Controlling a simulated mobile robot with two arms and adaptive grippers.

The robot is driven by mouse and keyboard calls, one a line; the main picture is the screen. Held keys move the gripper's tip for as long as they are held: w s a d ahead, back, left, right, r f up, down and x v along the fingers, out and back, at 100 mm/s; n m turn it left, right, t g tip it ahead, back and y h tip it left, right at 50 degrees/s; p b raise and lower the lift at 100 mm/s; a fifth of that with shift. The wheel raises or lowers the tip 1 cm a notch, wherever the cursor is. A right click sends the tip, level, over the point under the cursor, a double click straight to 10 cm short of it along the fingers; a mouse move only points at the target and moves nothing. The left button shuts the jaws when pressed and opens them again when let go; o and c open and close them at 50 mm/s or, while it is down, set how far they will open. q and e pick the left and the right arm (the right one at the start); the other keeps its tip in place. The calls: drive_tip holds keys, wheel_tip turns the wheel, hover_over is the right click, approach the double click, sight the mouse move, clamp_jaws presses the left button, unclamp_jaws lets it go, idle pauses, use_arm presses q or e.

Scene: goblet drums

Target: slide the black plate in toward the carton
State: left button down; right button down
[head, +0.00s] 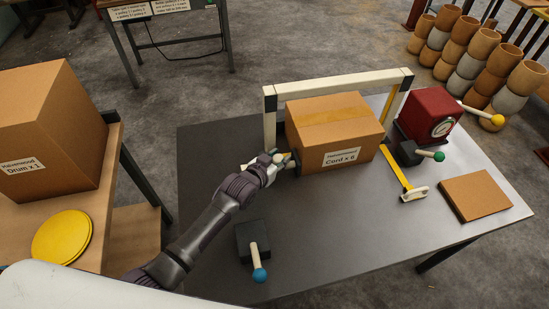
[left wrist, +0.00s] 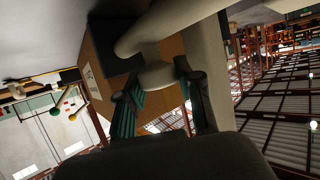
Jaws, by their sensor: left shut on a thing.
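The carton (head: 340,135), brown and labelled "Cord x 6", sits on the grey table under a white frame (head: 340,84). My left gripper (head: 283,161) is at the carton's left side. In the left wrist view, its teal-padded fingers (left wrist: 162,95) are shut on a pale rounded handle (left wrist: 158,73). The black plate (left wrist: 113,46) shows dark beside the brown carton (left wrist: 98,85) in that view. In the head view the plate is mostly hidden between gripper, frame and carton. I cannot tell whether it touches the carton. My right gripper is in neither view.
A red box with a dial (head: 428,114) and a black block with a green-knobbed lever (head: 408,152) stand right of the carton. A yellow strip (head: 397,168) and a brown board (head: 474,195) lie nearby. A blue-knobbed lever block (head: 250,238) is at front left. The front middle is clear.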

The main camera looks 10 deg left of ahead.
use_arm(q)
drive_tip(key=c, duration=1)
unclamp_jaws()
drive_tip(key=shift+d, duration=0.2)
drive_tip(key=shift+o, duration=1.4)
drive_tip(key=shift+d, duration=0.1)
drive_tip(key=v, duration=1.2)
drive_tip(key=shift+s+f, duration=0.1)
